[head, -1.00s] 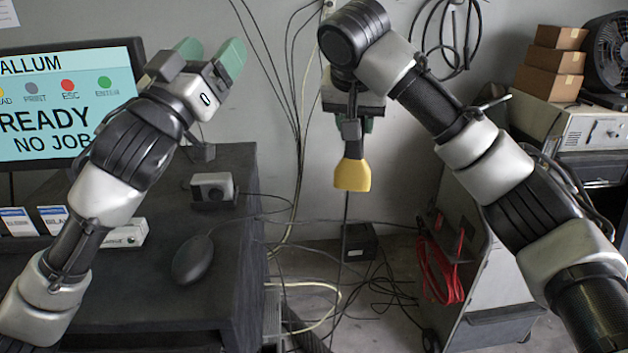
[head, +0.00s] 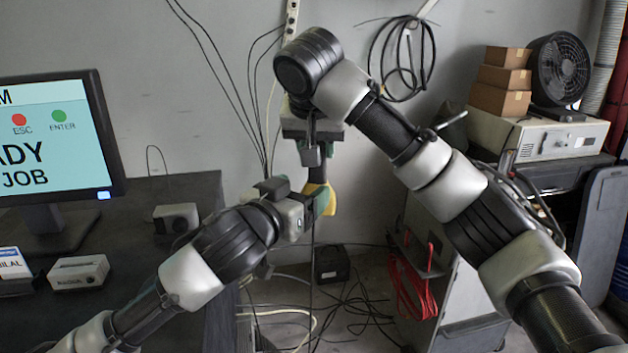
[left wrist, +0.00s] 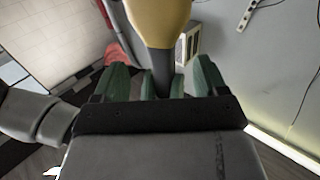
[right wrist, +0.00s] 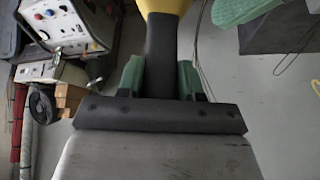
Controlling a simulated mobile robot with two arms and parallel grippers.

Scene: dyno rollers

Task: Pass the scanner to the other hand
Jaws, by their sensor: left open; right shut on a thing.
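The scanner has a yellow head and a dark handle. In the head view the scanner (head: 329,208) hangs head down below my right gripper (head: 312,150), which is shut on its handle. In the right wrist view the dark handle (right wrist: 160,60) runs between the green fingers. My left gripper (head: 316,196) is open beside the scanner and hides part of its head. In the left wrist view the yellow head (left wrist: 158,20) is above the open green fingers, and the dark handle (left wrist: 162,72) shows between them. I cannot tell whether the left fingers touch it.
A monitor (head: 55,140) and a small grey box (head: 176,218) stand on the dark desk at left. A dark box (head: 331,264) and loose cables lie on the floor. A cart with red cable (head: 410,285) stands at right, with cartons (head: 503,80) and a fan (head: 557,68) behind it.

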